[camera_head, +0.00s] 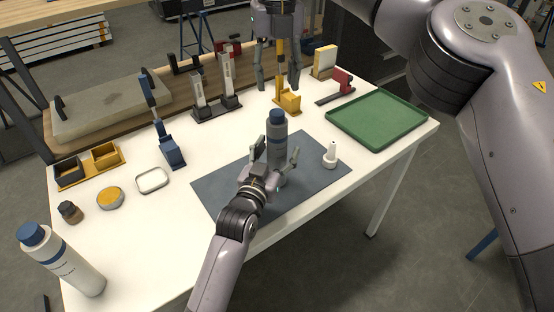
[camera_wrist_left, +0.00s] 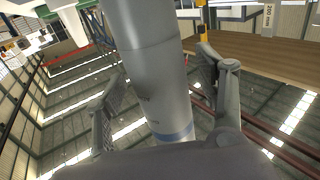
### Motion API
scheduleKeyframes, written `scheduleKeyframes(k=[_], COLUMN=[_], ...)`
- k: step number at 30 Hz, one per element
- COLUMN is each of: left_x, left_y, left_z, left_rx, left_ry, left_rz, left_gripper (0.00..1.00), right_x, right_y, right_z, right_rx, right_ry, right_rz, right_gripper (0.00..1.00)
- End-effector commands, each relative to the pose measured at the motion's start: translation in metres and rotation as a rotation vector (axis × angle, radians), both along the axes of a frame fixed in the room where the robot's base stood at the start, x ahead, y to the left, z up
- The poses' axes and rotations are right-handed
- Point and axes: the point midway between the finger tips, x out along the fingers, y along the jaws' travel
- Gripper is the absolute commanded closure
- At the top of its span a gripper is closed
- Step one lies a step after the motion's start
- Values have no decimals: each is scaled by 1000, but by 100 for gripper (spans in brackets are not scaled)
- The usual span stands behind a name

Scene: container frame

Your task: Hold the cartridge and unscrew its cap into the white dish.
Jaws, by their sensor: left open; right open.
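A grey cartridge with a blue cap (camera_head: 277,117) stands upright on the dark mat (camera_head: 225,185). My left gripper (camera_head: 276,152) is open, with one finger on each side of the cartridge body. In the left wrist view the grey cylinder (camera_wrist_left: 150,60) lies between the spread fingers, with gaps on both sides. My right gripper (camera_head: 278,80) is open and empty, pointing down at the back of the table. The white dish (camera_head: 152,181) is left of the mat and looks empty. A second, larger bottle with a blue cap (camera_head: 70,265) stands at the front left.
A white nozzle-like piece (camera_head: 330,155) stands at the mat's right. A green tray (camera_head: 378,118) is at the right, bare. Several holders and tools line the back. A yellow-filled round tin (camera_head: 110,198), a small dark jar (camera_head: 70,211) and yellow-black bins (camera_head: 87,166) are left.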

Motion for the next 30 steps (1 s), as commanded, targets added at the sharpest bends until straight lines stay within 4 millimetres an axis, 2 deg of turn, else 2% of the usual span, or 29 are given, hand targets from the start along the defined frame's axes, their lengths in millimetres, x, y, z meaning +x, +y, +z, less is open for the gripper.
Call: scheduleKeyframes(k=[5,30], left_x=[0,0], left_y=[0,0], left_z=[0,0], left_rx=[0,1], left_ry=[-1,-1], left_rz=[0,0], left_gripper=[36,92], right_x=[0,0], right_y=[0,0], right_z=[0,0], right_rx=[0,0], right_ry=[0,0], right_rz=[0,0], right_gripper=[56,56])
